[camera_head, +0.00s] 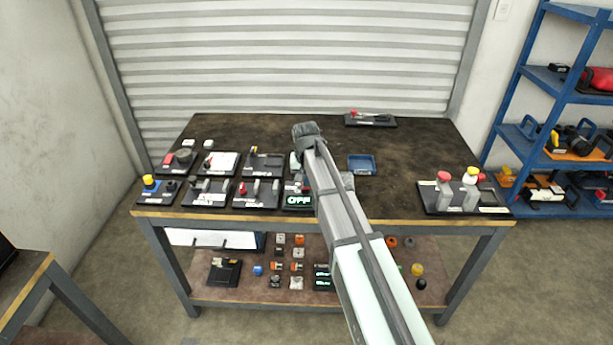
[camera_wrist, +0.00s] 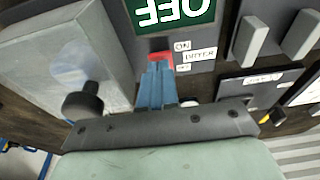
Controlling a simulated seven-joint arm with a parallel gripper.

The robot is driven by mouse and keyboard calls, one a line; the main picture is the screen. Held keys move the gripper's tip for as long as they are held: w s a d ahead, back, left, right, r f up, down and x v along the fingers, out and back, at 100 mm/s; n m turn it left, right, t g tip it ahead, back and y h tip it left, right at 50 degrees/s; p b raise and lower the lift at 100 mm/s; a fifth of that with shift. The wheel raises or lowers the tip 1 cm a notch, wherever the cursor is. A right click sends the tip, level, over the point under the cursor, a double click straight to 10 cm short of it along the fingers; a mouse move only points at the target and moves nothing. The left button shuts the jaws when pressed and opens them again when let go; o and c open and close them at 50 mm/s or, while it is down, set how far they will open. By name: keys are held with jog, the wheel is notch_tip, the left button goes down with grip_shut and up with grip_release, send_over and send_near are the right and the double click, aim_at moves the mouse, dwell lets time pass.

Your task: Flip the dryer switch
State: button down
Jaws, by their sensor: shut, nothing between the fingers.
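The dryer panel's display (camera_head: 299,200) glows green and reads OFF at the front middle of the bench; the display also shows upside down in the wrist view (camera_wrist: 172,12). Below it in the wrist view is a small red switch (camera_wrist: 160,56) beside white labels (camera_wrist: 199,54) reading ON and DRYER; the third label is too small to read. My gripper (camera_wrist: 157,70) is shut and empty, its blue fingertips right at the red switch and partly covering it. I cannot tell whether they touch, or which way the switch leans. My arm hides the gripper in the head view.
Other switch panels stand close to the left, including a panel (camera_head: 264,164) behind. A grey box with a black knob (camera_wrist: 88,100) is close to the fingers in the wrist view. A blue tray (camera_head: 361,164) and a right-hand panel (camera_head: 484,204) flank bare bench (camera_head: 410,150).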

jog(key=shift+s+f+t, duration=0.5)
jog(key=shift+f+t, duration=0.05)
jog(key=shift+t, duration=0.05)
jog(key=shift+s+f+t, duration=0.25)
jog(key=shift+f+t, duration=0.05)
jog(key=shift+t, duration=0.6)
jog(key=shift+s+f, duration=0.15)
jog(key=shift+f, duration=0.05)
